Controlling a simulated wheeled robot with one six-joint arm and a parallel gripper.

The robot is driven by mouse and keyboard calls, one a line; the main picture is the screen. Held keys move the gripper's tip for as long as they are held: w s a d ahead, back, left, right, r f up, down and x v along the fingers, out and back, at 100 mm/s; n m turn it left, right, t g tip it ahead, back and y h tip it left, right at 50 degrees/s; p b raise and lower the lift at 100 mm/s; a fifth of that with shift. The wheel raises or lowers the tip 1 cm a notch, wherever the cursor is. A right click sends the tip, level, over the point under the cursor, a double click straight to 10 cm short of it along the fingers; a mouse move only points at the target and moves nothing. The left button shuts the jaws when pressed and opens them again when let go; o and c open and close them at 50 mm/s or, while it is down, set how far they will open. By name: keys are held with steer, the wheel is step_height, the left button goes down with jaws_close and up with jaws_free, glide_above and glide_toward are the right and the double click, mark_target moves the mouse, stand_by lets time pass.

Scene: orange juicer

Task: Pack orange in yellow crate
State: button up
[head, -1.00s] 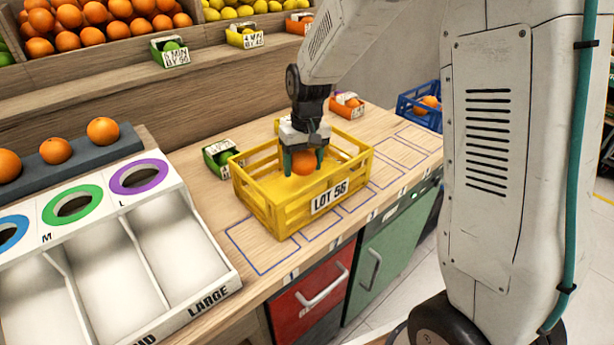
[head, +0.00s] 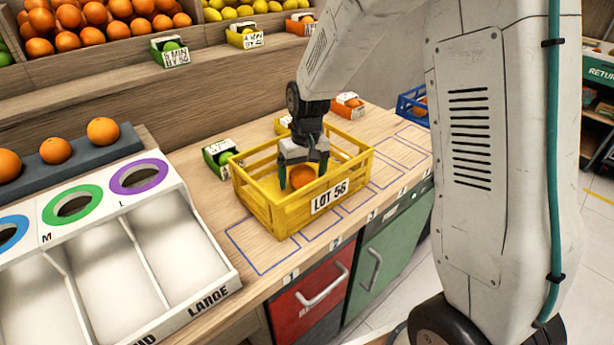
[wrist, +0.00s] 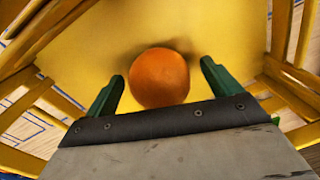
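The yellow crate (head: 283,215), labelled LOT 56, stands on the wooden counter. One orange (head: 302,176) is inside it, and in the wrist view the orange (wrist: 159,78) sits over the crate's yellow floor (wrist: 230,35) with a shadow close beside it. My gripper (head: 303,175) reaches down into the crate. Its green fingers are spread on either side of the orange, with a gap on both sides in the wrist view (wrist: 162,85). The gripper is open. The crate's front wall hides the orange's underside in the head view.
A white sorting tray (head: 190,300) with ringed holes stands at left. Several oranges, one of them here (head: 103,131), line a grey rail behind it. A small green box (head: 219,157) is left of the crate, an orange box (head: 347,105) behind it, and a blue crate (head: 412,104) at right.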

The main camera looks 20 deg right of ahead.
steer(key=r, duration=0.7)
steer(key=shift+d+r, duration=0.25)
steer(key=shift+r, duration=0.15)
stand_by(0.3)
steer(key=s+d+r, duration=0.1)
steer(key=s+r, duration=0.3)
steer(key=s, duration=0.6)
steer(key=s+r, duration=0.3)
steer(key=s, duration=0.7)
steer(key=s+d+r+t, duration=0.1)
steer(key=s+r, duration=0.3)
steer(key=s, duration=0.6)
steer(key=shift+d+r+m+h, duration=0.3)
steer(key=shift+d+r+h, duration=0.05)
steer(key=shift+h, duration=0.05)
